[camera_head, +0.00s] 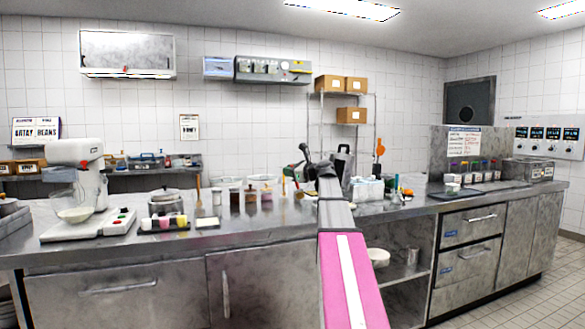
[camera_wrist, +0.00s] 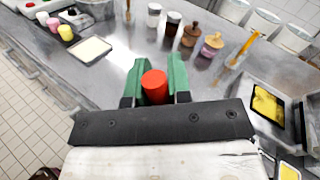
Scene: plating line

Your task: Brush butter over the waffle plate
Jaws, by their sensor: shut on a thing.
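My gripper (camera_wrist: 157,68) has green fingers closed on the sides of a red cylinder (camera_wrist: 154,85) in the wrist view. The cylinder is seen nearly end-on, so its far end is hidden and I cannot tell if it is a brush handle. It is held above the steel counter. A yellow square surface (camera_wrist: 268,103) lies in a grey metal tray or plate (camera_wrist: 284,133) at the right. I cannot tell if it is the butter or the waffle plate. In the head view my arm hides part of the counter near the gripper.
A pale square pad (camera_wrist: 88,50) lies to the left, with pink and yellow cups (camera_wrist: 65,33) beyond it. Several jars (camera_wrist: 190,34) stand ahead. An orange stick (camera_wrist: 243,50) rises nearby. White containers (camera_wrist: 294,39) are at upper right. A mixer (camera_head: 78,180) stands at the counter's left.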

